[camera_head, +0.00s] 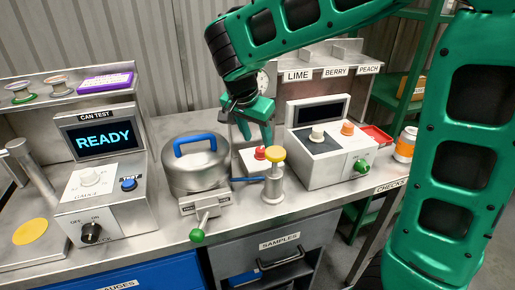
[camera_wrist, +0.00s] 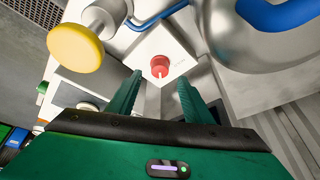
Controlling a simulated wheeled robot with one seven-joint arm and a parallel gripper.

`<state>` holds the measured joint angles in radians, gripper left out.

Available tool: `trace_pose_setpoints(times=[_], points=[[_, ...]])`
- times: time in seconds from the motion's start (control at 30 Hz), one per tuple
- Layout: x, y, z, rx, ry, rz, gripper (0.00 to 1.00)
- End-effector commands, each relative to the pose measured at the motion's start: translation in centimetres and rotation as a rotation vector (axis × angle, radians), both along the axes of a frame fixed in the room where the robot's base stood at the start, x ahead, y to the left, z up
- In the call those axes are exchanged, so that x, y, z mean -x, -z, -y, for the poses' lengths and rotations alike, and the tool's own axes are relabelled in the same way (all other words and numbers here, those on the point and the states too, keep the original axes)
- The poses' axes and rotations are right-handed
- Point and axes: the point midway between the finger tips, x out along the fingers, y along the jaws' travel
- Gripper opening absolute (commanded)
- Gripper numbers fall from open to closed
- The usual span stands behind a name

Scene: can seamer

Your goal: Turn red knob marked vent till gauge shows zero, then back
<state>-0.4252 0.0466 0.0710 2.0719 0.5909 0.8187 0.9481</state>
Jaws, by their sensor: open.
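The red knob (camera_head: 260,153) sits on a small pale box (camera_head: 247,160) between the lidded steel pot and the flavour unit. In the wrist view the red knob (camera_wrist: 159,67) shows a dark pointer mark, with tiny lettering beside it that I cannot read. My gripper (camera_head: 256,139) is open, fingers pointing down just above the knob. In the wrist view the fingertips (camera_wrist: 160,79) stand on either side of the knob's line, apart from it. A round white dial (camera_head: 262,80), likely the gauge, is partly hidden behind my arm; its reading cannot be told.
A yellow-capped post (camera_head: 274,172) stands close in front of the knob, with a blue lever beside it. The steel pot (camera_head: 196,165) with a blue handle is at left. The LIME, BERRY, PEACH unit (camera_head: 325,165) is at right. The can tester (camera_head: 98,145) shows READY.

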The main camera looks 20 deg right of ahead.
Motion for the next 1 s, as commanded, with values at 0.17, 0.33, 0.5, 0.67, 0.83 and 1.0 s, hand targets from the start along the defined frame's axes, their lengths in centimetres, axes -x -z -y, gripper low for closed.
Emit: trace_pose_setpoints(times=[0.17,0.33,0.5,0.67,0.83,1.0], points=[[-0.7,2.8,0.9,0.001,0.002,-0.002,0.46],[-1.2,4.4,1.4,0.002,0.002,-0.001,0.46],[-1.4,5.0,1.6,0.001,0.001,0.001,0.46],[-1.4,5.0,1.6,0.0,0.001,0.002,0.46],[-1.4,5.0,1.6,0.001,0.001,0.001,0.24],[-1.4,5.0,1.6,0.0,0.001,0.002,0.05]])
